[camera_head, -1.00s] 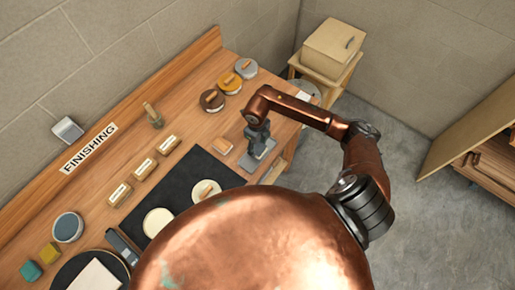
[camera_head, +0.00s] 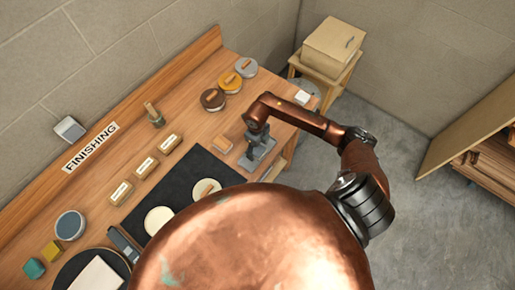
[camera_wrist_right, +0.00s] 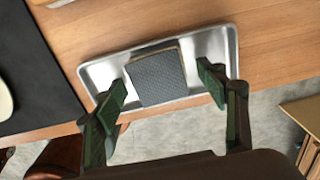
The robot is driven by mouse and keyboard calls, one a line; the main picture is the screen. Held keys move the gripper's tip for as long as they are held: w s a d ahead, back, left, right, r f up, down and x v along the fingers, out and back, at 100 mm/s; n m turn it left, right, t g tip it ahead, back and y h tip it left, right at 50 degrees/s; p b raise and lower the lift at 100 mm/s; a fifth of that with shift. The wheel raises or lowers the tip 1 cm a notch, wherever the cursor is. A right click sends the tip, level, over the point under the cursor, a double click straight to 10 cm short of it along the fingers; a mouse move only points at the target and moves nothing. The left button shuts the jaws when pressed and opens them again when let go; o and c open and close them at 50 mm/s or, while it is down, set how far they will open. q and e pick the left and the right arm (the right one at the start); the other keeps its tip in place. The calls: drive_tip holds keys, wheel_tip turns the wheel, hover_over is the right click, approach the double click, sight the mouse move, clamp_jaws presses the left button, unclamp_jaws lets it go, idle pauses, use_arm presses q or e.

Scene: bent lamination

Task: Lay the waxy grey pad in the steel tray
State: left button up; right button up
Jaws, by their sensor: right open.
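The steel tray (camera_wrist_right: 205,46) lies on the wooden bench near its edge; it also shows in the head view (camera_head: 262,163). The grey pad (camera_wrist_right: 157,78) is in the tray in the right wrist view. Its upper face is dark grey and finely textured, with a thin tan edge along its top and right side. It sits slightly turned and reaches toward the tray's near rim. My right gripper (camera_wrist_right: 163,88) is open, with one finger on each side of the pad and visible gaps between. In the head view my right gripper (camera_head: 257,138) is over the tray and hides part of it. My left gripper is not in view.
A black mat (camera_head: 182,188) with cream discs lies left of the tray. Round tins (camera_head: 213,99) stand at the back. A cardboard box (camera_head: 333,46) stands beyond the bench end. Floor is open to the right.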

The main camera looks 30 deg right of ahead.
sight(257, 150)
drive_tip(key=shift+r, duration=0.25)
wheel_tip(257, 150, up, 12)
drive_tip(key=b, duration=0.2)
drive_tip(key=shift+b, duration=0.3)
drive_tip(key=shift+a+f, duration=0.1)
